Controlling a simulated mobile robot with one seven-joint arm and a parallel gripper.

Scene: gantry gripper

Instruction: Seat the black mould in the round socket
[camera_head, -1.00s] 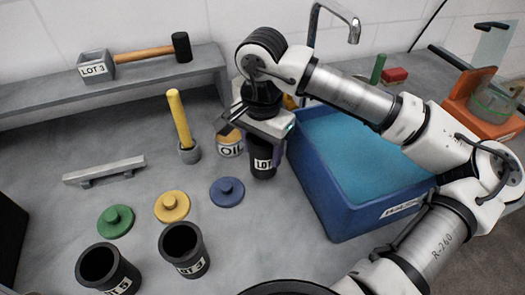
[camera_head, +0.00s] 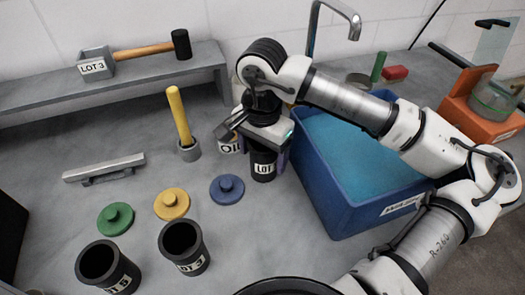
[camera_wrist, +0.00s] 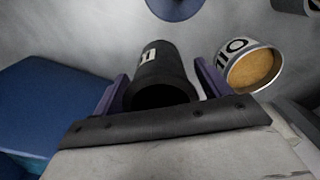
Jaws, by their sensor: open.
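A black cylindrical mould with a white LOT label (camera_head: 263,167) stands upright on the grey bench, left of the blue tub. My gripper (camera_head: 266,150) is above it, pointing down, and hides its top. In the wrist view the open mouth of the mould (camera_wrist: 155,75) lies between my two purple fingers (camera_wrist: 160,88), which are open with a gap on each side. Two more black moulds stand at the front left, labelled LOT 5 (camera_head: 108,270) and LOT 3 (camera_head: 184,250). I cannot make out a round socket for certain; a dark round rim (camera_head: 290,284) shows at the bottom edge.
The blue tub (camera_head: 345,215) of blue filling stands close on the right. Blue (camera_head: 227,189), yellow (camera_head: 172,204) and green (camera_head: 115,219) knobbed discs lie left.

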